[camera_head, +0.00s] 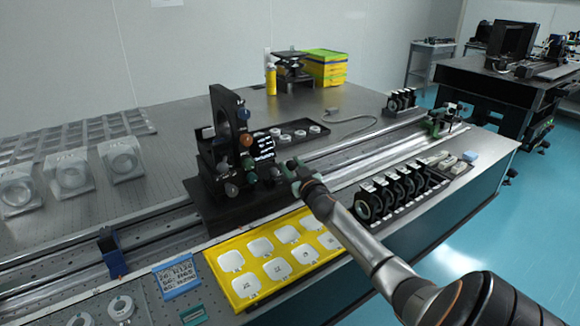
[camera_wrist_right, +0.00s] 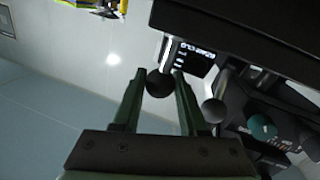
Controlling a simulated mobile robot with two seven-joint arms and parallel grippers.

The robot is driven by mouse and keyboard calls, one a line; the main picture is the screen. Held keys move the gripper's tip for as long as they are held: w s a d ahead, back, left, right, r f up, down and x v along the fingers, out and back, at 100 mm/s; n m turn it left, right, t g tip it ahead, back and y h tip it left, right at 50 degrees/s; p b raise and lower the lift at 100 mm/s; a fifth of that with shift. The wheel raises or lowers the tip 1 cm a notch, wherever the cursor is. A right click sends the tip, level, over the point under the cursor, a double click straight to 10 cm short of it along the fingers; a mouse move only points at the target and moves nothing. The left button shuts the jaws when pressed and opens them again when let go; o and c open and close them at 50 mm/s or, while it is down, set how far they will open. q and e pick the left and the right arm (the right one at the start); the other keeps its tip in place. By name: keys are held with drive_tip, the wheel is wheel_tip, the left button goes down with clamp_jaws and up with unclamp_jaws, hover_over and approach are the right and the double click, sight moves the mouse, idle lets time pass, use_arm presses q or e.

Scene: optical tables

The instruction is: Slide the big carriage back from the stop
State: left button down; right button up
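The big carriage (camera_head: 226,205) is a black block on the long rail, with a tall black ring mount (camera_head: 222,112) and several knobs. A blue stop (camera_head: 112,254) sits on the rail to its left, with bare rail between them. My right gripper (camera_head: 291,173) is at the carriage's right side. In the right wrist view, the fingers (camera_wrist_right: 160,80) of my right gripper stand on either side of a dark round knob (camera_wrist_right: 160,84) beside the carriage's black body (camera_wrist_right: 240,35). Finger contact with the knob is unclear. My left gripper is not in view.
A yellow tray (camera_head: 240,260) with white pieces lies in front of the carriage. A rack of black discs (camera_head: 405,190) stands right of my arm. A green-based mount (camera_head: 437,127) is at the rail's far right end. The rail (camera_head: 370,155) between is clear.

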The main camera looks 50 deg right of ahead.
drive_tip(key=o, duration=0.4)
drive_tip(key=shift+o, duration=0.2)
drive_tip(key=p+v, duration=0.1)
drive_tip(key=v, duration=1.1)
drive_tip(key=shift+s, duration=0.25)
drive_tip(key=shift+a, duration=0.15)
